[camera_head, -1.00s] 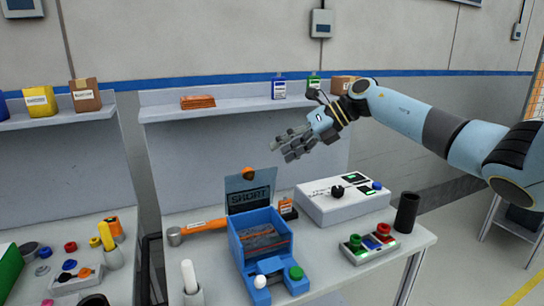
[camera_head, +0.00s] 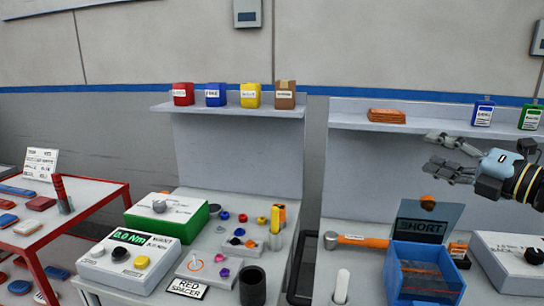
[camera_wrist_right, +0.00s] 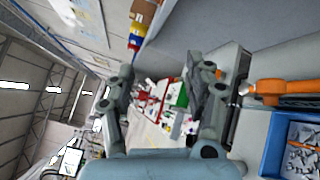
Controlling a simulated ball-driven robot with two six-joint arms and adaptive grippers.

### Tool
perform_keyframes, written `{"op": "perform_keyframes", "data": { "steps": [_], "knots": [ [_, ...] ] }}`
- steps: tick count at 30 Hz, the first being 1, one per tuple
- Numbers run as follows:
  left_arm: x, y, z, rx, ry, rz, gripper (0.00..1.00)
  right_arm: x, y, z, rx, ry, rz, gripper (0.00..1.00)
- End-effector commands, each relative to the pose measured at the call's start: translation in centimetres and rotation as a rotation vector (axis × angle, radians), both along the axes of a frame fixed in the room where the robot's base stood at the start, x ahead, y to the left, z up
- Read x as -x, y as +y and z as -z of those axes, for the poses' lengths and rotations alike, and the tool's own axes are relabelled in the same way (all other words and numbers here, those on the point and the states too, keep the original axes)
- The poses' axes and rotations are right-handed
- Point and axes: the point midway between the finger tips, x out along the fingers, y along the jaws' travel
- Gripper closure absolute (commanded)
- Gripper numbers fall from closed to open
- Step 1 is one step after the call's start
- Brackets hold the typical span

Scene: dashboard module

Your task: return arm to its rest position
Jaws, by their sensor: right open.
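My right gripper (camera_head: 450,158) comes in from the right edge of the head view, its fingers pointing left. It is open and empty, above and behind the blue box with the "SHORT" lid. In the right wrist view its two fingers (camera_wrist_right: 155,95) are spread apart with nothing between them. The rest of the right arm is cut off by the edge of the head view. My left gripper is in none of the views.
A shelf (camera_head: 345,118) with an orange pack (camera_head: 387,116) runs behind. The middle bench holds a torque tester (camera_head: 128,262) and small coloured parts. A red-framed table (camera_head: 97,200) stands left.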

Motion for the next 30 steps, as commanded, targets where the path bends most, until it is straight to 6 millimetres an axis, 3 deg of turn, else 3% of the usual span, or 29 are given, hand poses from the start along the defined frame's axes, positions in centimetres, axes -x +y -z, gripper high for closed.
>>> {"op": "perform_keyframes", "data": {
  "steps": [2, 5, 9, 13, 16, 21, 30],
  "knots": [
    [0.0, 0.0, 0.0, 0.000, 0.000, 0.000, 0.60, 1.3, 0.6, -0.6, -0.251, -0.012, 0.148, 0.47],
    [0.0, 0.0, 0.0, 0.000, 0.000, 0.000, 0.60, 3.6, -0.7, 0.2, -0.567, 0.035, 0.367, 0.47],
    [0.0, 0.0, 0.0, 0.000, 0.000, 0.000, 0.60, 9.1, -2.3, 5.3, -0.972, 0.222, 0.702, 0.47],
    [0.0, 0.0, 0.0, 0.000, 0.000, 0.000, 0.60, 16.2, -1.3, 11.5, -1.247, 0.482, 1.002, 0.47],
    [0.0, 0.0, 0.0, 0.000, 0.000, 0.000, 0.60, 20.8, 0.4, 14.4, -1.355, 0.652, 1.156, 0.47],
    [0.1, 0.1, 0.0, -0.001, 0.000, 0.000, 0.60, 26.9, 3.5, 17.1, -1.442, 0.883, 1.335, 0.47],
    [0.1, 0.1, 0.0, -0.001, 0.001, 0.000, 0.60, 35.9, 8.6, 18.3, -1.477, 1.225, 1.549, 0.47]
  ]
}}
